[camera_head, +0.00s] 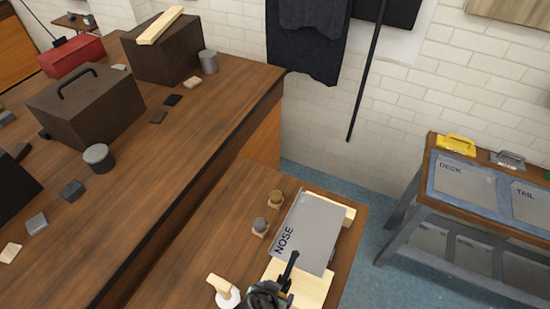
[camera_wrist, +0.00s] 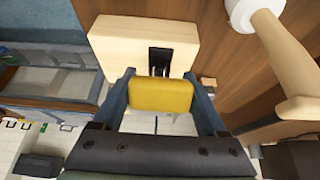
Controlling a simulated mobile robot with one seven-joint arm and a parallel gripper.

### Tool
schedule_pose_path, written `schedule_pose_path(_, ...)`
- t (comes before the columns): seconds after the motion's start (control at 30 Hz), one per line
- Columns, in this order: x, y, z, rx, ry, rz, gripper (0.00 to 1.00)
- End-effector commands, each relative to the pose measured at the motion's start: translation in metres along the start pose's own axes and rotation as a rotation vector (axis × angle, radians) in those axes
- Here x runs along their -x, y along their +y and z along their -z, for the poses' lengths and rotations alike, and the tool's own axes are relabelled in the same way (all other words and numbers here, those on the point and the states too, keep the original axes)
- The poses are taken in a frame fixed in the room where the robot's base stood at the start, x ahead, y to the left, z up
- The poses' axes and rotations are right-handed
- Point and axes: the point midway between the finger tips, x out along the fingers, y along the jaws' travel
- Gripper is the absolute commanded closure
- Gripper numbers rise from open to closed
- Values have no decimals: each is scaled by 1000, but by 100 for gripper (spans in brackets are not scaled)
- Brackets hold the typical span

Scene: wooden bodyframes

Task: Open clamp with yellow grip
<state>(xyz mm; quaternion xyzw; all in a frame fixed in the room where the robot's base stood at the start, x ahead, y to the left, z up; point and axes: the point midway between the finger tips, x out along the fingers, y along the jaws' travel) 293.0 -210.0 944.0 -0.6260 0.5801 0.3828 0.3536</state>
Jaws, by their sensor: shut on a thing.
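In the wrist view the yellow grip (camera_wrist: 160,97) of the clamp sits between the two fingers of my gripper (camera_wrist: 160,85), which is shut on it. Dark clamp metal (camera_wrist: 158,57) shows beyond the grip, against a pale wooden block (camera_wrist: 118,42). In the head view my gripper (camera_head: 266,292) is at the bottom, by the near end of the grey NOSE plate (camera_head: 315,232). A black bar (camera_head: 290,266) rises beside it. The yellow grip is hidden there, and the clamp's jaw is not clear.
The NOSE plate lies on pale wood on a brown bench (camera_head: 190,270). Small knobs (camera_head: 260,226) and a white round piece with a wooden handle (camera_head: 228,296) stand left of it. A rack with DECK and TAIL plates (camera_head: 462,183) is at right, beyond open floor.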

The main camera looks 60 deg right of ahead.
Motion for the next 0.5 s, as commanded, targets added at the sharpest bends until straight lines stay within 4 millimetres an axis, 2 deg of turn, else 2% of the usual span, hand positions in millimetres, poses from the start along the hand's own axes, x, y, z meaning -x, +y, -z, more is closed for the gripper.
schedule_pose_path(0.03, -6, -1, -10, 10, 42, 5, 100)
schedule_pose_path(0.1, -9, -2, -16, 9, 108, 7, 100)
schedule_pose_path(0.5, -21, -2, -35, 4, 423, 8, 100)
